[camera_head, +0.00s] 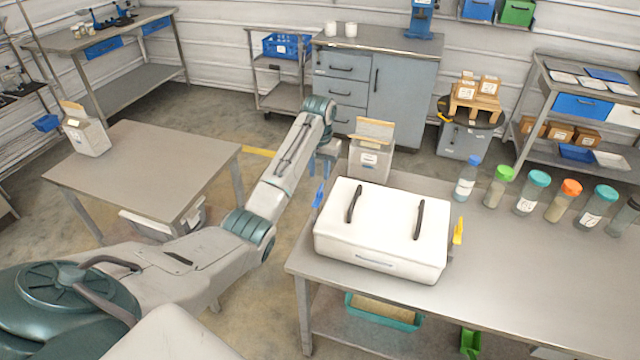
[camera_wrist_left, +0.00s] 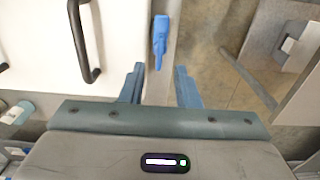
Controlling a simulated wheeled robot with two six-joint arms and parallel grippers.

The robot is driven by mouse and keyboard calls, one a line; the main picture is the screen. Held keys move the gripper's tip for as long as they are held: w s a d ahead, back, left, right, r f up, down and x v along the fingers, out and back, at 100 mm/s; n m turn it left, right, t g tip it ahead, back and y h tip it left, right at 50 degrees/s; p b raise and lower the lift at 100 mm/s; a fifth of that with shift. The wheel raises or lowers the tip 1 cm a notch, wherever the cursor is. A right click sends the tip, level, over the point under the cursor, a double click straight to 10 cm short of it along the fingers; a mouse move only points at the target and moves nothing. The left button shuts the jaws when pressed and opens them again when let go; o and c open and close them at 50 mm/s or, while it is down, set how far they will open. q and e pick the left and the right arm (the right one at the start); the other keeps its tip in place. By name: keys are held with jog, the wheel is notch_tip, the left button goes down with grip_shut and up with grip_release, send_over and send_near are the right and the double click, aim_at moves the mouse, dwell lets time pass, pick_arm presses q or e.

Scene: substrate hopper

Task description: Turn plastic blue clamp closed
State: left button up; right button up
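The blue clamp (camera_head: 319,195) is on the left side of the white box (camera_head: 382,255), which has two dark handles and stands on the near table. It also shows upright in the left wrist view (camera_wrist_left: 160,36), beside the white lid and just beyond the fingertips, in line with the gap between them. My left gripper (camera_head: 324,166) is above and behind the clamp in the head view. In the left wrist view its two blue fingers (camera_wrist_left: 159,72) stand apart with nothing held between them. A yellow clamp (camera_head: 458,231) is on the box's right side. My right gripper is not in view.
A cardboard-topped carton (camera_head: 370,162) stands behind the white box, close to my left gripper. Several lidded bottles (camera_head: 532,192) line the back of the near table (camera_head: 520,285). Another table (camera_head: 150,170) stands at left, with open floor between.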

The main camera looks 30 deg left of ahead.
aim_at(320, 188)
pick_arm(q)
jog(key=shift+w+f+p, duration=0.1)
jog(key=shift+f+p, duration=0.55)
jog(key=shift+f, duration=2.5)
jog(key=shift+c, duration=0.4)
grip_shut()
